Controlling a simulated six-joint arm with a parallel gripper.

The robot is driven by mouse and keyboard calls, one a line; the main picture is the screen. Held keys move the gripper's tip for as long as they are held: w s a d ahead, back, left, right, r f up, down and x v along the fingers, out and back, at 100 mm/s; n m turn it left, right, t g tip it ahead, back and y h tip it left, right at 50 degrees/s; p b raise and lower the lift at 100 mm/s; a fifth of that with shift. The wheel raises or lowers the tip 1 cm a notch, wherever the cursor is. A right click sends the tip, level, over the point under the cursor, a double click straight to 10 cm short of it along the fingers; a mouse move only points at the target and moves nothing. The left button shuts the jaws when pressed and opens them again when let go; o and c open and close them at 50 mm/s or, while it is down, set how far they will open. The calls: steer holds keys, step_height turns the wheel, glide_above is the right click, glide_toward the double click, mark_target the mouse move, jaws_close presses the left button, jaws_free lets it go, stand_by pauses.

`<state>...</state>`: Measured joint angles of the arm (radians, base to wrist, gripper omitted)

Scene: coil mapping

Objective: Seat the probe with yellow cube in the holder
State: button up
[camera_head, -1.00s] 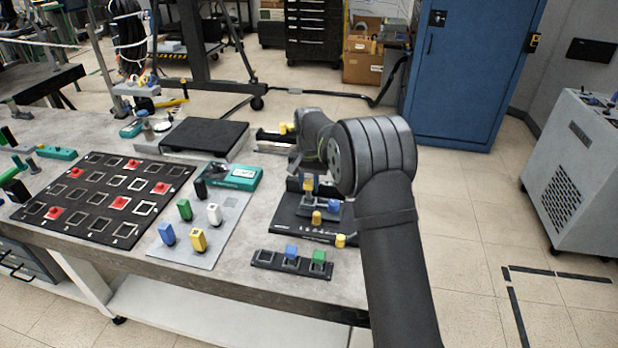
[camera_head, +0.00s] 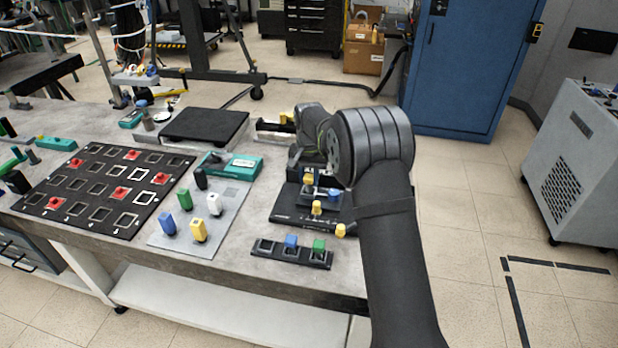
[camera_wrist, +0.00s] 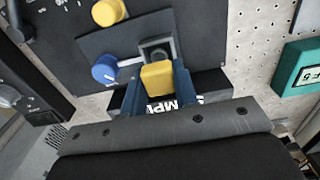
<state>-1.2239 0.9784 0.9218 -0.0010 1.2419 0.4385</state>
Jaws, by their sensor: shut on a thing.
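My gripper (camera_wrist: 157,84) is shut on the probe with the yellow cube (camera_wrist: 157,76), held between two blue fingers in the wrist view. A square grey socket of the holder (camera_wrist: 158,47) shows just beyond the cube, on a dark grey plate. The cube partly overlaps the socket's near edge in the picture; I cannot tell the height gap or see the probe's lower end. In the head view the yellow cube (camera_head: 308,179) is at my gripper, over the black fixture (camera_head: 290,211) at the table's right end. The arm hides part of the fixture.
A blue knob (camera_wrist: 104,68) and a yellow knob (camera_wrist: 110,12) stand close beside the socket. A teal meter (camera_wrist: 300,67) lies to the right. In the head view, a black rack (camera_head: 265,250) holds a blue and a green cube; a grey plate (camera_head: 228,207) carries several coloured blocks.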

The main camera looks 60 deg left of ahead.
steer(key=shift+f, duration=0.5)
stand_by(0.9)
steer(key=o, duration=1.6)
steer(key=shift+c, duration=0.2)
steer(key=shift+r, duration=3.5)
steer(key=shift+f, duration=0.1)
step_height(320, 180, down, 7)
steer(key=shift+r, duration=0.1)
